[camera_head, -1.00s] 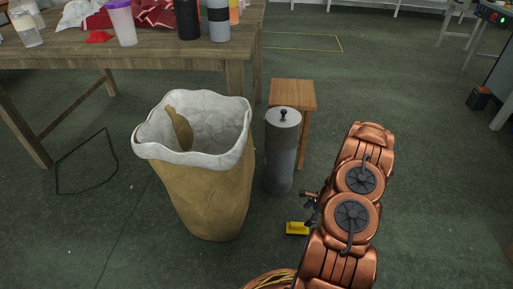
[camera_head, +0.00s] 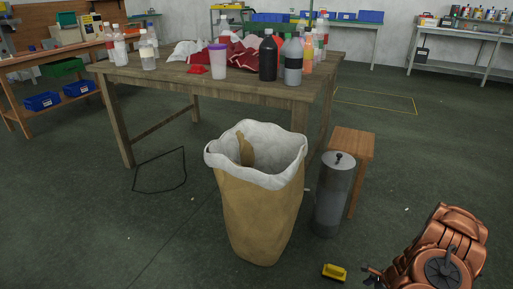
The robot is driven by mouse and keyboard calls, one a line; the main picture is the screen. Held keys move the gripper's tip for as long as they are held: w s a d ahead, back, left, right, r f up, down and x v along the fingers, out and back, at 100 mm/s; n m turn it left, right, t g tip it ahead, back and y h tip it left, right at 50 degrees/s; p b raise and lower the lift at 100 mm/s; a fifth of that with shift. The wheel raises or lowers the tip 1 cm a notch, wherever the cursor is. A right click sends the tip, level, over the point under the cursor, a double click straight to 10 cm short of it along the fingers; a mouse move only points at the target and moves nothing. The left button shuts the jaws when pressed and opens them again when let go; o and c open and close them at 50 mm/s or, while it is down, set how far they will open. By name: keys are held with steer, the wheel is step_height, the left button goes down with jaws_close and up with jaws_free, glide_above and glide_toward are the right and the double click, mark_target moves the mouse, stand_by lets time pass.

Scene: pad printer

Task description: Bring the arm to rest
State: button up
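My copper-coloured arm (camera_head: 450,240) is folded at the lower right, over the open floor, and is cut off by the bottom edge. Small dark parts (camera_head: 372,277) stick out at its left side; I cannot tell whether they belong to my gripper. No clear fingertips show, and nothing held is visible. The arm appears apart from the bin, the cylinder and the stool.
A tan bin (camera_head: 258,215) with a white liner stands at centre. Right of it are a grey cylinder (camera_head: 332,205) and a wooden stool (camera_head: 352,143). A yellow object (camera_head: 335,272) lies by my arm. Behind is a cluttered wooden table (camera_head: 165,80). Floor at right is clear.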

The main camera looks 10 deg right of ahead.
steer(key=w+a+r+n+p, duration=0.2)
steer(key=a+r+p, duration=0.1)
steer(key=r, duration=0.5)
steer(key=w+a+r+n+g+p, duration=0.1)
steer(key=w+a+r+n+p, duration=0.2)
steer(key=r, duration=0.6)
steer(key=w+a+r+n+p, duration=0.1)
steer(key=w+a+r+p, duration=0.2)
steer(key=r, duration=0.5)
steer(key=s+a+r+n+g+p, duration=0.15)
steer(key=a+r+n+p, duration=0.45)
steer(key=r, duration=0.6)
steer(key=s+a+r+n+p, duration=0.15)
steer(key=a+r+p, duration=0.25)
steer(key=a+r, duration=0.6)
steer(key=s+a+r+n+g+p, duration=0.1)
steer(key=s+a+r+n+p, duration=0.3)
steer(key=r, duration=0.7)
steer(key=s+a+r+n+g+p, duration=0.15)
steer(key=s+a+r+p, duration=0.35)
steer(key=r, duration=0.6)
steer(key=s+a+r+n+h+p, duration=0.1)
steer(key=s+r+n+h+p, duration=0.2)
steer(key=s+r+n+p, duration=0.3)
steer(key=shift+s+r+n+h+p, duration=0.3)
steer(key=shift+s+r+p, duration=2.25)
steer(key=shift+s+r, duration=2.6)
steer(key=shift+s+a+f, duration=0.15)
steer(key=shift+s+f, duration=0.3)
